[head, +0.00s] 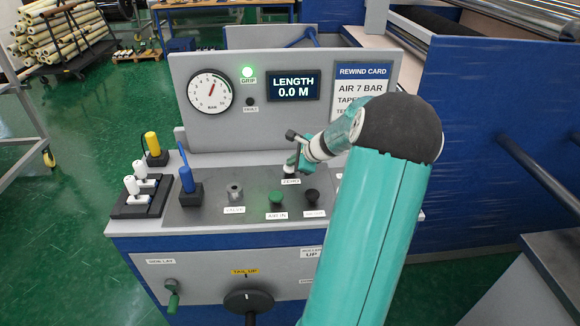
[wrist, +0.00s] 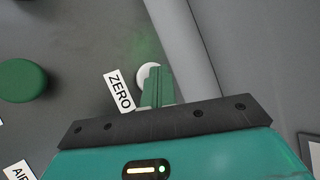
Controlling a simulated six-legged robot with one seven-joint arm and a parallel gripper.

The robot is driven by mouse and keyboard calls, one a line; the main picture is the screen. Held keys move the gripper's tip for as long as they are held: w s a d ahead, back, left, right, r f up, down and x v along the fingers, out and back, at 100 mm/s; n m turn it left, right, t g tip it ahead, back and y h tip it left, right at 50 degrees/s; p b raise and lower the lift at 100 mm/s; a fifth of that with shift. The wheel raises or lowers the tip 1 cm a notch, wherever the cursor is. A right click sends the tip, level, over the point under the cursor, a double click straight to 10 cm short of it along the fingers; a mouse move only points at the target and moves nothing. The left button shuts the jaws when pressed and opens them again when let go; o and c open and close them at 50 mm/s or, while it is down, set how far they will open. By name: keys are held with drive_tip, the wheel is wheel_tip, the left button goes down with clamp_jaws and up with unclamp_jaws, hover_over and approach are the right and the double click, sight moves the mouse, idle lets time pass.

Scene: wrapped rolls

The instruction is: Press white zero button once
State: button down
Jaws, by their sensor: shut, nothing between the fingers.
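The white zero button (head: 289,174) is on the grey sloping panel, just behind its ZERO label (head: 291,181). In the wrist view the round white button (wrist: 144,72) shows beside the ZERO label (wrist: 119,91), partly hidden by my fingers. My gripper (head: 301,163) is shut and empty, its tips over or right at the button; it also shows in the wrist view (wrist: 156,72). I cannot tell whether the tips touch the button or whether it is pressed in. The length display (head: 293,87) reads 0.0 M.
A green button (head: 275,197) and a black button (head: 312,196) are in front of the zero button. A blue-handled lever (head: 187,180) and a metal knob (head: 235,191) stand to the left. The upright panel with the gauge (head: 210,91) rises behind. The green GRIP lamp (head: 248,72) is lit.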

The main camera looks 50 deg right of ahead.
drive_tip(key=shift+r, duration=0.85)
drive_tip(key=shift+r, duration=0.1)
drive_tip(key=shift+r, duration=2.4)
